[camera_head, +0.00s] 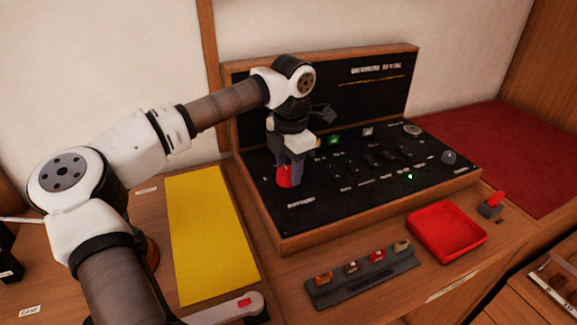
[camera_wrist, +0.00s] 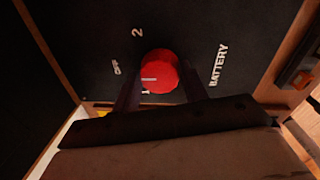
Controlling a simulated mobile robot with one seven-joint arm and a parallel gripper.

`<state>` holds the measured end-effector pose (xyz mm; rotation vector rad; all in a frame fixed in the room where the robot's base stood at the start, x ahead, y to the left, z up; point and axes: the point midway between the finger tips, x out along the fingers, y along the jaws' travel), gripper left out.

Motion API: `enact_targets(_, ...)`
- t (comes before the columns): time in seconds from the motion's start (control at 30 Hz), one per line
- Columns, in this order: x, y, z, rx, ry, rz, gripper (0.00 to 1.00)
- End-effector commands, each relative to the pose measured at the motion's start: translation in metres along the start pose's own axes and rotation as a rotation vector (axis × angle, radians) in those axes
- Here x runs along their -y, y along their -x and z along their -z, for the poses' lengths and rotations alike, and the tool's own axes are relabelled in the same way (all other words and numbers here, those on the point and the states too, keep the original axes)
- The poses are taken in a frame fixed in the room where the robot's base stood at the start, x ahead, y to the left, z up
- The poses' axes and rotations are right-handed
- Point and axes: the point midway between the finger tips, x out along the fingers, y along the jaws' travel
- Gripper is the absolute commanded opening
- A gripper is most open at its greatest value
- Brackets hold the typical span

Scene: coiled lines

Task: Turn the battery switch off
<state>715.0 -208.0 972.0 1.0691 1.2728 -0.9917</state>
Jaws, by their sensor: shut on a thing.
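The battery switch is a red round knob (camera_head: 284,176) at the left front of the black panel (camera_head: 340,205). In the wrist view the red knob (camera_wrist: 160,72) sits between my fingers, beside the labels "OFF", "2", "1" and "BATTERY". A pale pointer line on the knob lies toward the left, between "OFF" and "1"; its exact setting I cannot tell. My gripper (camera_head: 290,170) points down over the knob and is shut on it. The fingers (camera_wrist: 160,90) hide part of the knob's sides and the panel near "1".
Small switches, a green light (camera_head: 410,177) and a grey knob (camera_head: 449,157) are on the panel to the right. A yellow mat (camera_head: 210,235) lies left. A red tray (camera_head: 446,232) and a grey rack (camera_head: 362,277) with several small pieces stand in front.

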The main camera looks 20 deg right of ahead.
Motion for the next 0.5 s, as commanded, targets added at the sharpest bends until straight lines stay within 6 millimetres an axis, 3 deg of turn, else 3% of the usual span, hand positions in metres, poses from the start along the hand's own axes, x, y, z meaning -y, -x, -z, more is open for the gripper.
enact_targets(0.37, -0.0007, 0.0014, -0.0008, 0.004, -0.002, -0.003, 0.21)
enact_targets(0.4, -0.0007, 0.0014, -0.0008, 0.004, -0.002, -0.003, 0.47)
enact_targets(0.5, -0.0005, 0.0011, -0.0006, 0.003, -0.002, -0.002, 0.6)
